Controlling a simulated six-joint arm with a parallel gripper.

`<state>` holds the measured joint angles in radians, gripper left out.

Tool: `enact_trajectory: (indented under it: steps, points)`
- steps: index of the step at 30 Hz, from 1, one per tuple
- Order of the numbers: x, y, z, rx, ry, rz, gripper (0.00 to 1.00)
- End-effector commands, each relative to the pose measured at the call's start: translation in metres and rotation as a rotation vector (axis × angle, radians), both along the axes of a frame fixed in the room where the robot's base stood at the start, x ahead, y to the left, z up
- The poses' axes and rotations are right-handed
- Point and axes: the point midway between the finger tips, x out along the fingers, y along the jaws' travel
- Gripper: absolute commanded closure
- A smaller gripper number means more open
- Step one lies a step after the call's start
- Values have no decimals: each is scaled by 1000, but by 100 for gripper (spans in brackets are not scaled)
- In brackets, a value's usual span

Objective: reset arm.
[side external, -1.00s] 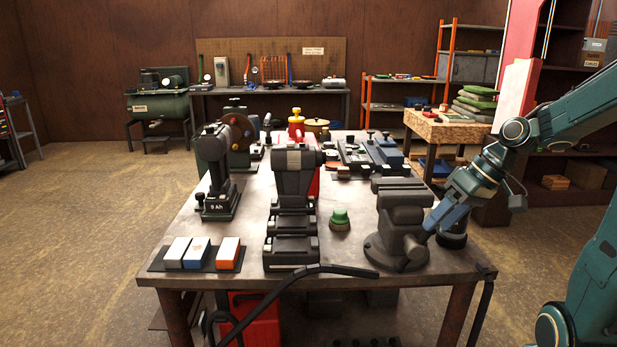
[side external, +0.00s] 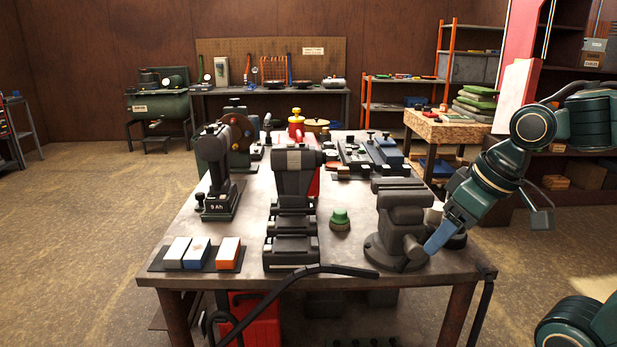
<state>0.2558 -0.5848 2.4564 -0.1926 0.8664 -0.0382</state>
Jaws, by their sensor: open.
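My arm reaches in from the right over the workbench (side external: 460,262). My gripper (side external: 428,245) points down and to the left at the right side of the dark bench vise (side external: 400,215). It overlaps the vise in the picture, and I cannot tell whether they touch. The jaws are open, and I see nothing held between them. Part of the fingers is hard to make out against the vise. A small pale piece (side external: 433,212) shows beside the gripper.
On the bench stand a green button (side external: 340,219), a black charger stack (side external: 292,235), a drill (side external: 217,175) and a tray with coloured blocks (side external: 198,253). A black cable (side external: 320,269) runs along the front edge. Open floor lies to the left.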

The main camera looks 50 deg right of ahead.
Motion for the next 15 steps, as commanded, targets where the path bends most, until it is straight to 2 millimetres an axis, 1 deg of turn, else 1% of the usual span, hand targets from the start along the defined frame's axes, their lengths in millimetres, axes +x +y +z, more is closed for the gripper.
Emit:
enact_trajectory:
  steps: [1, 6, 10, 15]
  points:
    - [-5, 5, 3, -11, -16, 14, 40]
    - [-18, 13, 8, -34, -52, 30, 40]
    - [-25, 16, 10, -41, -71, 35, 40]
    - [-28, 17, 10, -43, -80, 35, 40]
